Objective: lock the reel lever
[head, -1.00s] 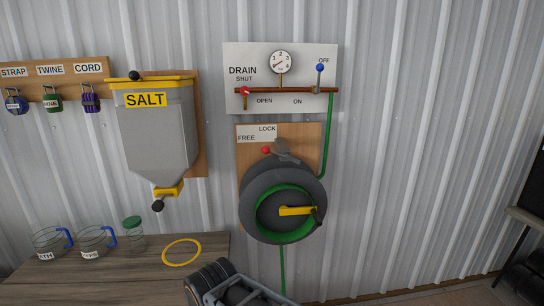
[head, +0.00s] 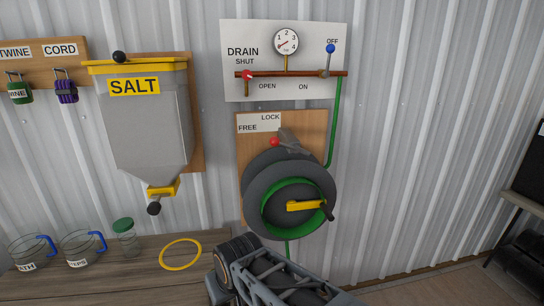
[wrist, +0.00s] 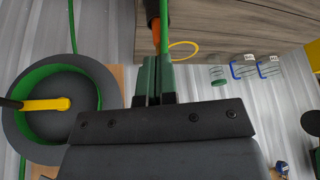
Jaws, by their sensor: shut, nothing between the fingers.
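The reel lever has a red knob (head: 275,142) above the hose reel (head: 247,176), on a wooden board. The knob sits below the label plate (head: 254,128), right of the word FREE and below LOCK. A grey bracket stands beside it, and the lever's lower part is hidden by the reel. The reel has a green drum and a yellow crank (head: 303,206), which also shows in the wrist view (wrist: 48,104). My gripper (wrist: 153,62) is shut and empty, with its green fingers together.
A drain panel (head: 237,92) with a gauge and valve handles is above the reel. A salt dispenser (head: 150,115) hangs left. The table (head: 130,285) below holds jars and a yellow ring (head: 180,254). A green hose hangs by the reel. Bare wall is at right.

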